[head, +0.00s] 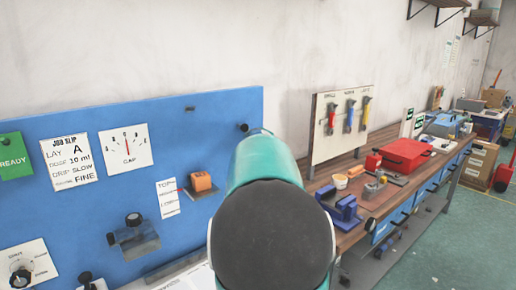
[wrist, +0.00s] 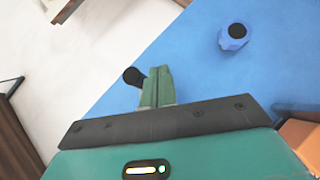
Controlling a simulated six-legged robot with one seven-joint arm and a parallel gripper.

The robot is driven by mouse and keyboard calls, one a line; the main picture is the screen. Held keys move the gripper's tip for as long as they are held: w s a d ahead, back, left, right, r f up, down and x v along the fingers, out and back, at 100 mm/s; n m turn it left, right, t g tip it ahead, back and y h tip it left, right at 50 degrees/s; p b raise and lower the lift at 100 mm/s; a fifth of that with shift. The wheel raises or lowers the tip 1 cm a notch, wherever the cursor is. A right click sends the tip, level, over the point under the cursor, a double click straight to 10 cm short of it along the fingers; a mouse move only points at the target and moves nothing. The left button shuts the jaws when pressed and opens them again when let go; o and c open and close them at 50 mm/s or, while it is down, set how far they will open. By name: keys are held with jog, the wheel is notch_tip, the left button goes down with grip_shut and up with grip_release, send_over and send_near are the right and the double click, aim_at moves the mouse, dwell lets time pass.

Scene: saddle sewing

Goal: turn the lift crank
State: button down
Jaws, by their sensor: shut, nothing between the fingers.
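A round black knob (head: 245,127) shows near the upper right edge of the blue panel, just above my arm; it may be the lift crank's handle. In the wrist view a black knob (wrist: 132,76) lies just left of my gripper's fingertips, partly behind them. My gripper (wrist: 157,85) has its two green fingers together, with nothing held. I cannot tell if they touch the knob. A blue knob with a black centre (wrist: 234,37) stands on the panel to the right. In the head view my arm hides the gripper.
The orange block is also close at the wrist view's lower right (wrist: 301,138). A workbench (head: 345,167) holds a red box (head: 404,154).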

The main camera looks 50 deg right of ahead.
notch_tip(320, 180, up, 2)
jog(key=shift+a+r, duration=0.1)
jog(key=shift+r, duration=0.05)
dwell(0.9)
jog(key=shift+w+a, duration=0.1)
